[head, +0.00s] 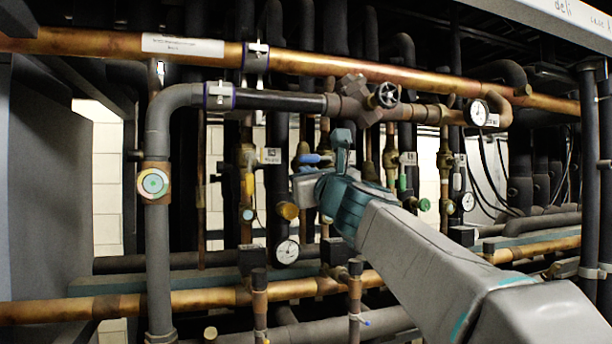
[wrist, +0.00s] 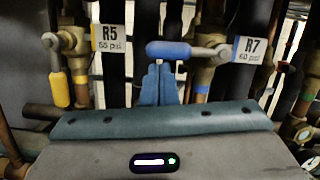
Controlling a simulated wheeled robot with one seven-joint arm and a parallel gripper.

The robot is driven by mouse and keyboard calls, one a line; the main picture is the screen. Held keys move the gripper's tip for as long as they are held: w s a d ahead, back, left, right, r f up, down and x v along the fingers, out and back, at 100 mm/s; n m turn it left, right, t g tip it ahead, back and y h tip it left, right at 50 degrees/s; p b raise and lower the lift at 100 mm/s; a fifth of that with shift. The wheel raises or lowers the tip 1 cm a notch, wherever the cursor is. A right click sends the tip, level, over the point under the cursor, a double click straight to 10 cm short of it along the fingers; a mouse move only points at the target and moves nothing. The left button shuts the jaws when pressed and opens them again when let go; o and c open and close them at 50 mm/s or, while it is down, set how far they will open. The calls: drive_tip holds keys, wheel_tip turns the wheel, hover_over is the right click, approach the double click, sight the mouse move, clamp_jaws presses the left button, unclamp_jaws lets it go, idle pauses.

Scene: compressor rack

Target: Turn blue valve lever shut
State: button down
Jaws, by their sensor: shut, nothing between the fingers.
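The blue valve lever (wrist: 168,50) lies about level in the wrist view. It reaches left from its brass valve (wrist: 206,72), beside the tag marked R7 60 psi (wrist: 248,50). In the head view the blue lever (head: 308,158) shows just above my gripper (head: 306,172). My gripper (wrist: 158,70) is shut and empty. Its fingertips are just below the lever's left half in the wrist view. I cannot tell whether they touch it. The lower part of the valve and pipe is partly hidden behind my gripper body.
A yellow lever (wrist: 59,90) hangs down at left by the R5 tag (wrist: 108,38). Vertical pipes stand close on both sides. A red-brown valve with a handwheel (head: 387,95) and a copper pipe (head: 330,64) run above. A dial gauge (head: 287,251) sits below.

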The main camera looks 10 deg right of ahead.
drive_tip(key=s+d+f+b, duration=0.1)
drive_tip(key=s+f+b, duration=0.2)
drive_tip(key=s+f, duration=0.2)
drive_tip(key=s, duration=0.2)
drive_tip(key=shift+s+d+b, duration=0.3)
drive_tip(key=shift+s+b, duration=0.05)
drive_tip(key=shift+s, duration=0.05)
